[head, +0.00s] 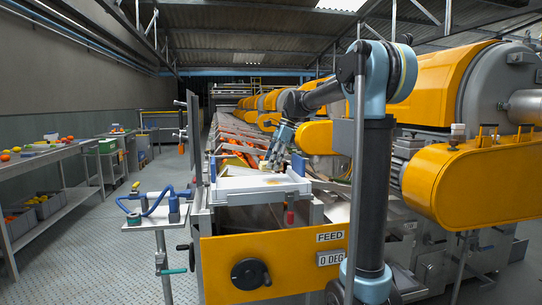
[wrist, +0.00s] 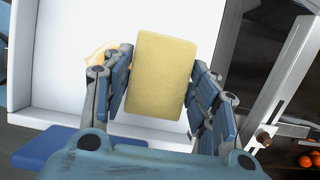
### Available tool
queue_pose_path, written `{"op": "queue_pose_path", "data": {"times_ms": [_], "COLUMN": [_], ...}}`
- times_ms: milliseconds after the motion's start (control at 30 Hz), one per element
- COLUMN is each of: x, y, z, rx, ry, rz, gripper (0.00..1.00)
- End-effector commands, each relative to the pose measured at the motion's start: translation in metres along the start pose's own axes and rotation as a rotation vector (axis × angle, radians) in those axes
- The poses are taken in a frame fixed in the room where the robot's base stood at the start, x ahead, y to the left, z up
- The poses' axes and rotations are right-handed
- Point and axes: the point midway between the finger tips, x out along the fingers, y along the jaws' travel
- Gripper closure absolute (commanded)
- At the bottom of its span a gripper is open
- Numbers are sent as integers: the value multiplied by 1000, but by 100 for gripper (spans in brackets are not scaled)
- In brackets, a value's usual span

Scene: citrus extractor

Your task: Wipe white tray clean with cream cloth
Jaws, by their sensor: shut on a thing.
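My gripper (wrist: 160,90) is shut on the cream cloth (wrist: 160,75), a pale yellow rounded block held between its blue-grey fingers. The white tray (wrist: 65,70) lies under the cloth in the wrist view. A yellowish smear (wrist: 98,52) shows on the tray just left of the cloth, partly hidden by the left finger. In the head view my gripper (head: 271,160) points down over the white tray (head: 238,184), which sits on the feed end of the machine. I cannot tell whether the cloth touches the tray.
A yellow feed panel (head: 270,262) with a black handwheel is below the tray. A small stand (head: 157,220) with a blue hose is at its left. A grey upright post and panel (head: 192,135) rise near the tray's left side. Oranges (wrist: 306,160) lie at lower right.

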Motion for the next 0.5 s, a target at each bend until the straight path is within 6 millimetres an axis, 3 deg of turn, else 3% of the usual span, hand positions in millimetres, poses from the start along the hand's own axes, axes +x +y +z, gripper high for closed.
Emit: {"op": "queue_pose_path", "data": {"times_ms": [300, 500], "x": [-28, -35], "y": [0, 0], "z": [8, 10], "rx": [4, 5], "ry": [0, 0], "rz": [-1, -2], "gripper": [69, 69]}}
